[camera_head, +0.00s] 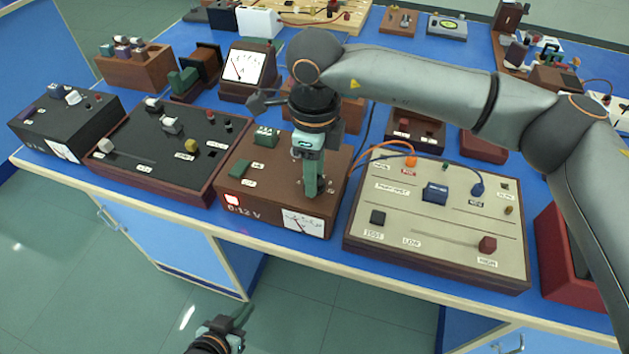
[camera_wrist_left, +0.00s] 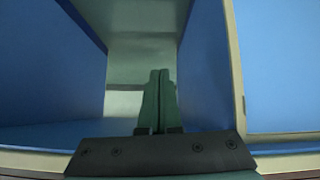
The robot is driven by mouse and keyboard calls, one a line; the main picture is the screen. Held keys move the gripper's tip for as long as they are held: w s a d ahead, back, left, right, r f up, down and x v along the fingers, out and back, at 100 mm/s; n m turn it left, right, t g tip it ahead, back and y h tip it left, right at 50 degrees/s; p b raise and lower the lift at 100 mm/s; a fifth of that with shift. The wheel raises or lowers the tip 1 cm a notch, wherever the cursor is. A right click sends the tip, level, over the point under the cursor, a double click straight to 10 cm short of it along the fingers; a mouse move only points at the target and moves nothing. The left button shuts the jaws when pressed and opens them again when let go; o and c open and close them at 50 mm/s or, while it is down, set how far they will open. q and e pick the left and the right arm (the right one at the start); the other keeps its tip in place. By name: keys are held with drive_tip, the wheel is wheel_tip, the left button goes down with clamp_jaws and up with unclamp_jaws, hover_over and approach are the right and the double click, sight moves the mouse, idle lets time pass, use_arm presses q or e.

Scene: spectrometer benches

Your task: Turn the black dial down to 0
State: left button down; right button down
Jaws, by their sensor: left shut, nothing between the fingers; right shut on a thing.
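The brown power supply box (camera_head: 268,212) labelled 0-12 V stands on the blue bench. It has a white meter (camera_head: 303,221) and a lit red-and-white switch (camera_head: 232,199) on its front. My right gripper (camera_head: 313,192) points straight down onto the right part of the box's top. It is shut on the black dial there; the fingers hide the dial, and only bits of its white scale marks show beside them. The dial's reading cannot be seen. My left gripper (camera_head: 242,316) is low in front of the bench, shut and empty; its closed fingers also show in the left wrist view (camera_wrist_left: 158,90).
A beige panel box (camera_head: 440,260) with orange and blue cables stands close on the right. A black panel box (camera_head: 150,170) adjoins on the left. Several instruments, including a meter (camera_head: 247,68), stand behind.

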drive_tip(key=shift+f+n, duration=0.15)
drive_tip(key=shift+n, duration=0.35)
drive_tip(key=shift+n+b, duration=0.8)
drive_tip(key=shift+n, duration=0.1)
drive_tip(key=n+b, duration=0.1)
drive_tip(key=n, duration=0.2)
drive_tip(key=shift+n+b, duration=0.3)
drive_tip(key=n, duration=0.2)
drive_tip(key=shift+n+b, duration=0.3)
drive_tip(key=shift+b, duration=0.1)
drive_tip(key=shift+n, duration=1.1)
use_arm(q)
drive_tip(key=shift+w+d+f+b, duration=0.15)
drive_tip(key=shift+d+f, duration=0.1)
drive_tip(key=shift+f, duration=0.6)
drive_tip(key=shift+w+d+f+b, duration=0.1)
drive_tip(key=shift+d+f+b, duration=0.1)
drive_tip(key=shift+f, duration=0.6)
use_arm(e)
drive_tip(key=shift+n, duration=0.7)
drive_tip(key=shift+r, duration=0.2)
drive_tip(key=c, duration=0.5)
unclamp_jaws()
